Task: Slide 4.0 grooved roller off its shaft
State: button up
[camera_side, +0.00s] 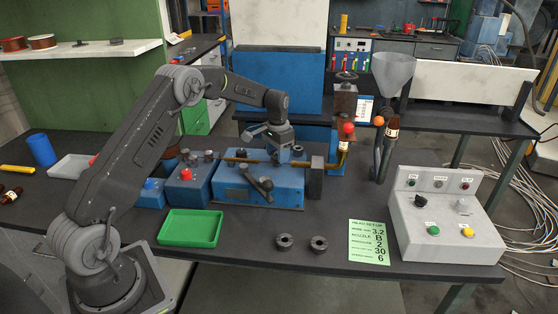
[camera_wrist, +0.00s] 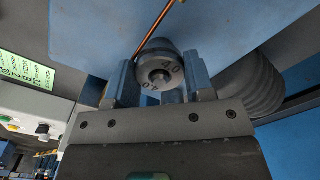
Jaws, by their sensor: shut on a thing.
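The grooved roller marked 4.0 (camera_wrist: 172,68) shows between the two fingers of my gripper (camera_wrist: 160,82) in the wrist view, its numbered face toward the camera. A round shaft end or hub shows at its centre; I cannot tell how far it sits along the shaft. In the side view my gripper (camera_side: 280,150) is over the blue machine (camera_side: 232,190), and the roller is hidden there. A copper-coloured wire (camera_wrist: 160,30) passes close by the roller. Two dark loose rollers, one on the left (camera_side: 284,241) and one on the right (camera_side: 318,243), lie on the table front.
A green tray (camera_side: 190,241) lies left of the loose rollers. A green set-up card (camera_side: 370,242) and a grey control box (camera_side: 445,240) are on the right. A dark lever (camera_side: 259,185) sticks out of the machine's front. A funnel (camera_side: 393,72) stands behind right.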

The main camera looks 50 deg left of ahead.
jog(key=shift+r, duration=2.9)
jog(key=shift+d, duration=0.1)
